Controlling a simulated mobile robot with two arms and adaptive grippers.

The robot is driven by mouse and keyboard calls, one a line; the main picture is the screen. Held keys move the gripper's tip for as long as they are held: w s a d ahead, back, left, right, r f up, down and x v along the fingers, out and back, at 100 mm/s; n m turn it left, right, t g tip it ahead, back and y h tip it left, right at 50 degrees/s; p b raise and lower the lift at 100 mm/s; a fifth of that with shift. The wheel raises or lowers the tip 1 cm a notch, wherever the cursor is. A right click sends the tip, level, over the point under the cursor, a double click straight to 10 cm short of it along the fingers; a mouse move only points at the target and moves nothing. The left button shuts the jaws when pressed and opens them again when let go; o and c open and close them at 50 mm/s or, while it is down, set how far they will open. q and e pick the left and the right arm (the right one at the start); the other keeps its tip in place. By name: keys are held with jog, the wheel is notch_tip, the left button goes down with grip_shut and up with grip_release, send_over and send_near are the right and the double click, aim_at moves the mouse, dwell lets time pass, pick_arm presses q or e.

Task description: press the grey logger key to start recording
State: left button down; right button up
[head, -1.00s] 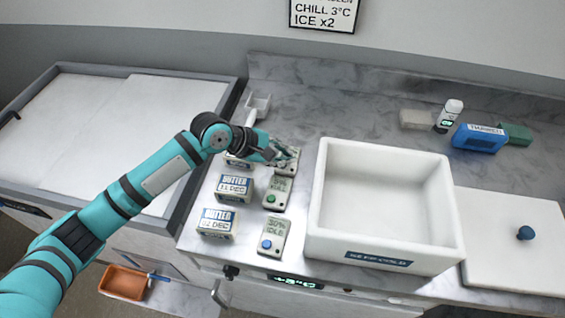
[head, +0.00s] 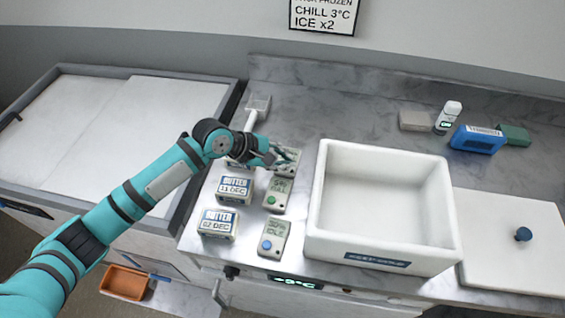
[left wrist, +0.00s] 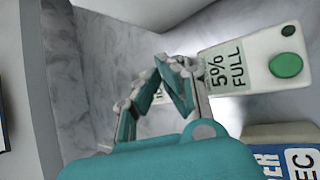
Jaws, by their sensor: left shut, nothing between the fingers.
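Three pale loggers stand in a column on the marble counter. The back logger (head: 291,168) is mostly covered by my left gripper (head: 283,158), and I cannot see its key. The middle logger (head: 278,194) has a green key; in the left wrist view this logger (left wrist: 247,62) reads "5% FULL". Contact cannot be told. My right gripper is not in view.
Butter boxes (head: 218,224) stand just left of the loggers. A white open bin (head: 450,215) stands close on their right. A white scoop (head: 257,104) lies behind the gripper. A blue pack (head: 477,139) and a small bottle (head: 448,117) are at the back right.

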pick_arm(q)
jog(key=shift+f, duration=0.45)
dwell(0.9)
jog(key=shift+r, duration=0.1)
jog(key=shift+r+p, duration=0.7)
jog(key=shift+p, duration=0.55)
jog(key=shift+r, duration=0.1)
jog(key=shift+p, duration=0.3)
notch_tip(320, 180, up, 5)
jog(key=p, duration=0.6)
